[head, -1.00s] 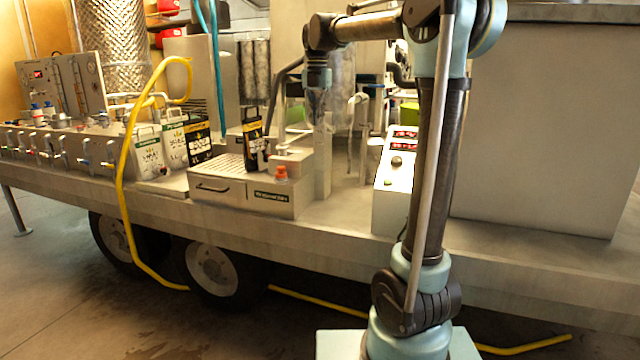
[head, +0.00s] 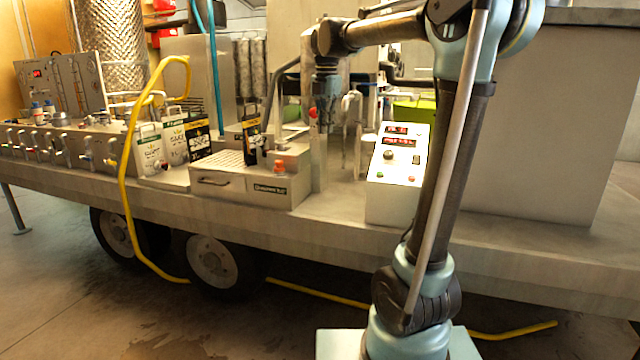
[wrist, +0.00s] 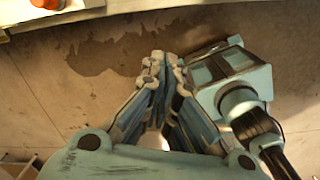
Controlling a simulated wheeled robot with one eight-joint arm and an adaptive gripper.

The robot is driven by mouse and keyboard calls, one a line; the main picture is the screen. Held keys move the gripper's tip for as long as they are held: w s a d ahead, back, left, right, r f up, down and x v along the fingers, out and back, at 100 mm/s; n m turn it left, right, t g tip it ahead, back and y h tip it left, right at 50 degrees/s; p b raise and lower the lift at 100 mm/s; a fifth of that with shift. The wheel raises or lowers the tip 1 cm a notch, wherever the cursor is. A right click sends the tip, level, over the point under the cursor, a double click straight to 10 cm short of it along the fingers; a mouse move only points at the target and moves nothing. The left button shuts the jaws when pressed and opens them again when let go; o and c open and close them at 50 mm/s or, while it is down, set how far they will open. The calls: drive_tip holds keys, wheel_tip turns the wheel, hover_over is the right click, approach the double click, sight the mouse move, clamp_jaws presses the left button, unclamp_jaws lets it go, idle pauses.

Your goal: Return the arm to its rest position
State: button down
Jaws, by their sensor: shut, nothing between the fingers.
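My arm rises in the head view, bends at the elbow at the top and reaches left over the trailer's front edge. My gripper (head: 326,122) hangs downward from its end, small and dark in this view, in front of the metal post. In the wrist view my gripper (wrist: 160,62) has its two fingers drawn together at the tips, with nothing between them. Bare floor with a dark wet stain (wrist: 105,58) lies below it.
The trailer deck (head: 330,225) carries a white control box (head: 388,200) left of my upright arm link and a drawer unit with an orange button (head: 280,166). Bags (head: 150,150) stand farther left. A yellow hose (head: 123,200) hangs over the edge. The floor in front is open.

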drive_tip(key=s+d+f+m+t, duration=0.1)
drive_tip(key=s+d+f+m, duration=1.05)
drive_tip(key=s+m, duration=0.3)
drive_tip(key=s+d+f+m, duration=0.2)
drive_tip(key=s+f+m, duration=0.4)
drive_tip(key=f, duration=0.3)
drive_tip(key=s+d+f+m+t, duration=0.1)
drive_tip(key=s+d+f+m, duration=0.2)
drive_tip(key=s+f+m, duration=0.4)
wheel_tip(320, 180, down, 3)
drive_tip(key=shift+s+d+f, duration=0.15)
drive_tip(key=shift+s+d, duration=0.15)
drive_tip(key=shift+s, duration=0.5)
drive_tip(key=shift+w+m, duration=0.1)
drive_tip(key=shift+m, duration=0.15)
drive_tip(key=shift+w+f, duration=0.2)
drive_tip(key=shift+w, duration=0.15)
